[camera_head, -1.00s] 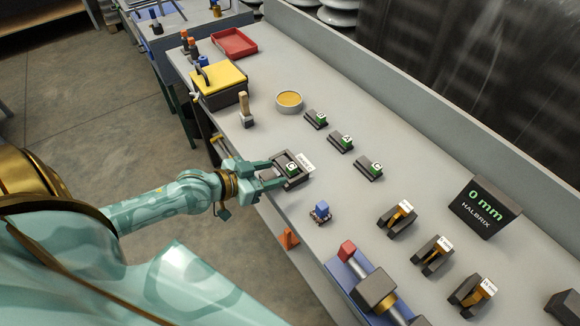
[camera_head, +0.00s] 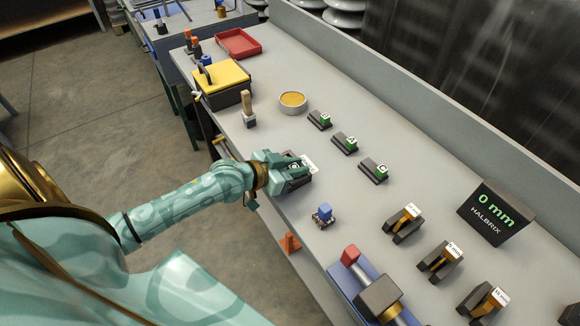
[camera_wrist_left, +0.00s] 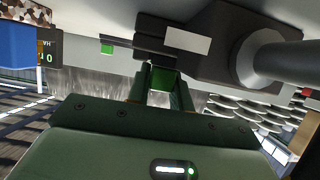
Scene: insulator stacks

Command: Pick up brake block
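The brake block appears to be the small green block marked C (camera_head: 294,167), in a dark holder with a white label (camera_head: 310,165) near the front edge of the bench. My left gripper (camera_head: 296,170) is at this holder, its fingers around the block and hiding much of it. In the left wrist view a green block (camera_wrist_left: 163,79) sits between the two fingertips (camera_wrist_left: 165,88); whether they press on it is not clear. Three similar dark holders with green blocks, B (camera_head: 320,119), A (camera_head: 345,143) and C (camera_head: 374,170), stand further back. My right gripper is out of view.
A blue-topped piece (camera_head: 323,214) stands in front of the holder. A wooden-handled brush (camera_head: 248,108), round tin (camera_head: 293,101) and yellow-lidded box (camera_head: 222,82) are to the left. A sign (camera_head: 495,210) and several gauge-like holders (camera_head: 440,261) stand right.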

